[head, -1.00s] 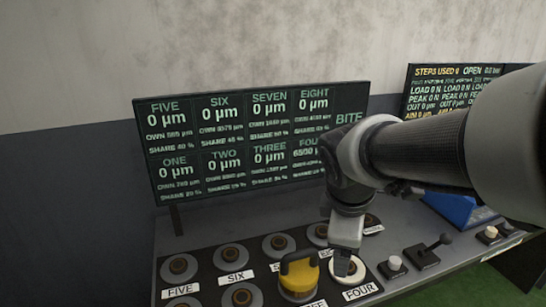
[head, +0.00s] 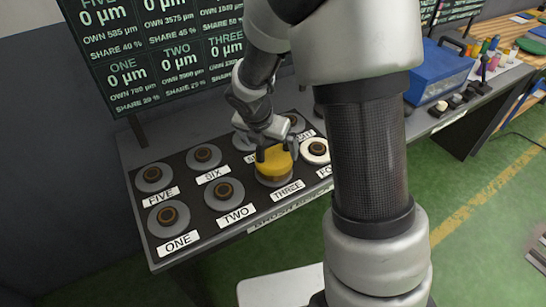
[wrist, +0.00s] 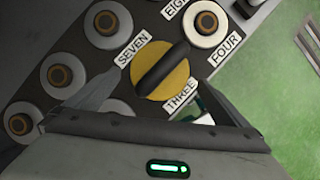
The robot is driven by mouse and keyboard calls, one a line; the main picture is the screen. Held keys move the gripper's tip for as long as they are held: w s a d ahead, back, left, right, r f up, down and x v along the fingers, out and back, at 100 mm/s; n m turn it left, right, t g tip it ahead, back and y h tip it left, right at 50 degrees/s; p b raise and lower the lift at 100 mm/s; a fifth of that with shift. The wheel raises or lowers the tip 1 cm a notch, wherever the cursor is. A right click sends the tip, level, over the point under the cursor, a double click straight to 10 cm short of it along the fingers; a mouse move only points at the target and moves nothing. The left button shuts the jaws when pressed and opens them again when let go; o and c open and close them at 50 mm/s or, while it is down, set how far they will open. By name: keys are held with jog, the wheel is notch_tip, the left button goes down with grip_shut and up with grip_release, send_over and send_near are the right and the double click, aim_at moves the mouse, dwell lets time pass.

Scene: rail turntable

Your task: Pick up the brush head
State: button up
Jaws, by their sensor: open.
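The brush head is a round yellow piece (head: 274,167) with a dark bar handle across its top. It sits on the station labelled THREE (head: 287,189), in the front row. In the wrist view the yellow head (wrist: 177,83) lies between and just ahead of my finger tips, its bar (wrist: 161,66) running diagonally. My gripper (head: 277,150) is open, its fingers on either side of the head and close above it; the wrist view shows my gripper (wrist: 158,84) with nothing clamped. Whether the fingers touch the head, I cannot tell.
Neighbouring round stations stand close by: TWO (head: 223,193), SEVEN (wrist: 107,23) and a white-ringed FOUR (wrist: 206,24). A display board (head: 150,60) rises behind the bench. A blue box (head: 438,73) and small knobs are to the right. Green floor lies in front.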

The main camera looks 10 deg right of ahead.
aim_at(273, 155)
jog(key=b+x, duration=0.1)
jog(key=x, duration=0.6)
jog(key=shift+f, duration=0.45)
jog(key=c, duration=1.7)
jog(key=shift+r, duration=0.15)
jog(key=shift+c, duration=1.1)
